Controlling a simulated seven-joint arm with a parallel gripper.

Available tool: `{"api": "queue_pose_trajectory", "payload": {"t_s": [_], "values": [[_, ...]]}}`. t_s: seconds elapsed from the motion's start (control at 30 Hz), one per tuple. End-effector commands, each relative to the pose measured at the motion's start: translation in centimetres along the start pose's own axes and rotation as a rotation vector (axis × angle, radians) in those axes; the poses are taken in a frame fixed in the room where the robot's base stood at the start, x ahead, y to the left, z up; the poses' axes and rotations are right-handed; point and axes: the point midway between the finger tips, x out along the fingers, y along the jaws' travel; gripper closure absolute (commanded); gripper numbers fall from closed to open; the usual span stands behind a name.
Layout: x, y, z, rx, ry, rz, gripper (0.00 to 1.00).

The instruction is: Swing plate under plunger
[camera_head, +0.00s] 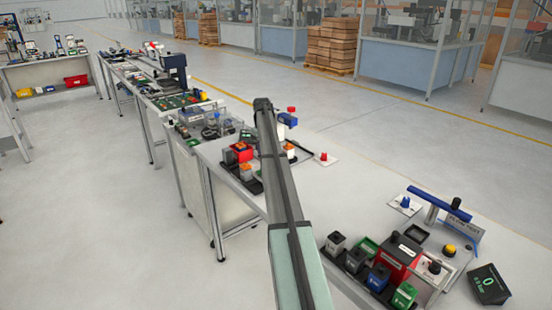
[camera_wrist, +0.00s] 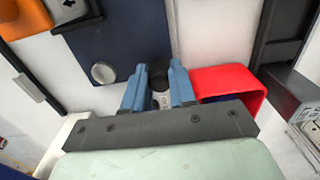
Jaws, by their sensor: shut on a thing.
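In the wrist view my gripper (camera_wrist: 159,68) has two blue fingers shut on a small black knob (camera_wrist: 160,77), whose ends the fingers partly hide. The knob is at the lower edge of a dark navy plate (camera_wrist: 115,35), which carries a round silver button-like part (camera_wrist: 103,73). I cannot tell which part is the plunger. In the head view my arm reaches up to the far bench, and its fingers are hidden. A blue part with a red top (camera_head: 288,118) stands just right of the arm's end.
A red curved guard (camera_wrist: 235,85) is close beside the right finger. An orange block (camera_wrist: 22,18) and a dark arrow-marked part (camera_wrist: 72,8) are at the upper left. In the head view a red box (camera_head: 401,258) and several small bins stand on the nearer bench at the right.

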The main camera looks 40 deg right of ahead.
Motion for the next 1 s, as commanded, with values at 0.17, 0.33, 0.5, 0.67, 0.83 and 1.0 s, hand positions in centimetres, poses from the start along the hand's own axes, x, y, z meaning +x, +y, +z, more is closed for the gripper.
{"api": "queue_pose_trajectory", "payload": {"t_s": [0.17, 0.33, 0.5, 0.67, 0.83, 1.0], "values": [[0.0, 0.0, 0.3, 0.000, 0.000, 0.000, 0.85], [0.0, 0.1, 1.0, 0.001, 0.000, 0.000, 0.86], [0.0, 0.3, 1.7, 0.001, 0.000, 0.001, 0.86], [-0.1, 0.4, 2.0, 0.001, 0.000, 0.002, 0.86], [-0.1, 0.4, 2.0, 0.001, 0.000, 0.002, 0.86], [-0.1, 0.4, 2.0, 0.001, 0.001, 0.002, 0.86]]}}
